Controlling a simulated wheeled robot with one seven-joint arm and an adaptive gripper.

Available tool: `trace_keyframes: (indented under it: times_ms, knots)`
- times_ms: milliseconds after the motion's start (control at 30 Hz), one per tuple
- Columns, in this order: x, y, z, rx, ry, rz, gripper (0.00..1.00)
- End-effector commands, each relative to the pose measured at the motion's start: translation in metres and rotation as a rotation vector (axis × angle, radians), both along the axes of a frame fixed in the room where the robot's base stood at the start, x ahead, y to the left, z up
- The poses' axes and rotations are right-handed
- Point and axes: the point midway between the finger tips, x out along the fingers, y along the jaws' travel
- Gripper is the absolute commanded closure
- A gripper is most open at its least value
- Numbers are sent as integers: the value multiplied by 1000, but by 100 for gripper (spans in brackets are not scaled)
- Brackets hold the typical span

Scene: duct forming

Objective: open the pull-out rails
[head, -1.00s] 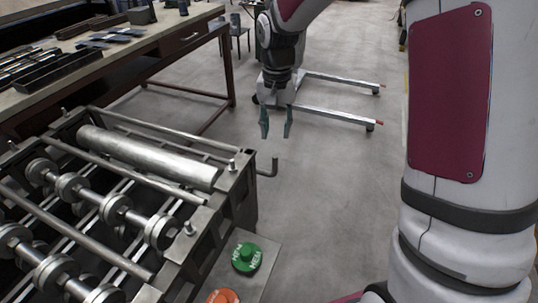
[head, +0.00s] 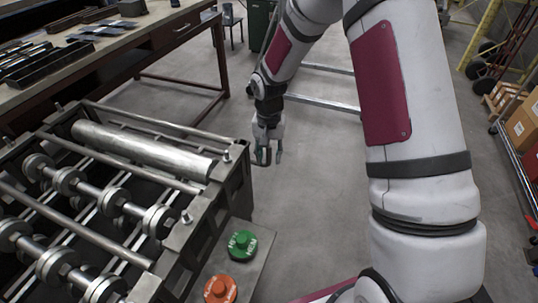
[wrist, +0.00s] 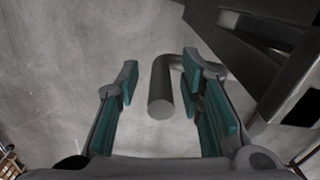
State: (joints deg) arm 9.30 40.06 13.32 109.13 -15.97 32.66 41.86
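The grey metal roller machine (head: 213,193) stands at the left in the head view. A bent grey bar (wrist: 160,95) comes off its side and turns toward the wrist camera, with its round end facing me. In the head view my gripper (head: 267,155) is low beside the machine's right corner and mostly covers the bar. In the wrist view my gripper (wrist: 160,98) is open. Its teal-padded fingers stand on either side of the bar's end, with a visible gap to the left finger and a smaller one to the right. I cannot tell which parts are the pull-out rails.
A green button (head: 242,244) and an orange button (head: 220,289) sit on a plate by the machine. A workbench (head: 150,38) with metal parts is behind. Silver floor bars (head: 322,102) lie beyond my arm. Shelving with boxes (head: 522,125) is at the right.

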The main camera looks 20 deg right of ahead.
Motion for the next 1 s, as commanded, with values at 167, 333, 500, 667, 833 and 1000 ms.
trace_keyframes:
  times_ms: [167, 333, 500, 667, 833, 1000]
  knots:
    - [0, 0, -4, 0, -2, 1, 65]
    - [0, 0, -3, 0, -1, 1, 65]
    - [0, 0, -3, 0, -1, 1, 100]
    - [1, 0, -3, 0, -1, 1, 100]
    - [5, -2, -4, 0, -2, -1, 100]
    - [22, -14, -5, -1, -6, -2, 100]
